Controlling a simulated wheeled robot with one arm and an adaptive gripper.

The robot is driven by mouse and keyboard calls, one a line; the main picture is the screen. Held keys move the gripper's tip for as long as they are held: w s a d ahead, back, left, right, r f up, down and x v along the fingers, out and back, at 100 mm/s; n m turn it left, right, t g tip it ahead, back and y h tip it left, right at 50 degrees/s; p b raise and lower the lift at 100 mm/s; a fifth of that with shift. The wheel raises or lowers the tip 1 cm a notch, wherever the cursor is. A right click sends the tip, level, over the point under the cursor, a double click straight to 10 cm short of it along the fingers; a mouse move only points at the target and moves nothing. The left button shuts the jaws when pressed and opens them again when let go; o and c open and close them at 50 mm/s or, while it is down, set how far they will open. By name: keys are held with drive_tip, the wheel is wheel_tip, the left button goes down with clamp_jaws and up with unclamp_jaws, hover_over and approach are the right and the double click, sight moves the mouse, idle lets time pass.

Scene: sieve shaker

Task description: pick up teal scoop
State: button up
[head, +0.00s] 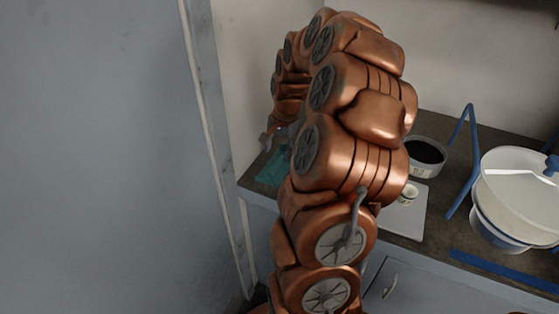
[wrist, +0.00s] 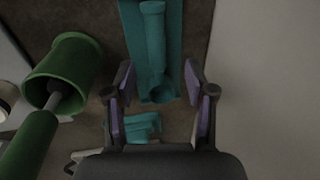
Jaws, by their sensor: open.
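The teal scoop (wrist: 153,50) shows in the wrist view as a long rounded teal piece with a round, dark-looking end, lying along a flat teal strip. My gripper (wrist: 159,85) is open, its purple-padded fingers on either side of the round end, with visible gaps to it. Nothing is held. A smaller teal piece (wrist: 143,127) shows nearer the palm; I cannot tell whether it is part of the scoop. In the head view teal shows at the counter's left end (head: 272,168), partly hidden by my arm.
A green cup-like vessel (wrist: 66,72) and a green cylinder (wrist: 28,150) lie left of my gripper. A pale wall (wrist: 262,80) is close on the right. Farther right on the counter stand a dark-filled bowl (head: 422,171), a small cup (head: 409,192) and a large white pan (head: 520,185).

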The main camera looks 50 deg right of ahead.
sight(276, 162)
drive_tip(key=f, duration=0.2)
drive_tip(key=f+p, duration=0.1)
drive_tip(key=f, duration=0.2)
drive_tip(key=shift+w+a, duration=0.15)
drive_tip(key=shift+a, duration=0.05)
clamp_jaws()
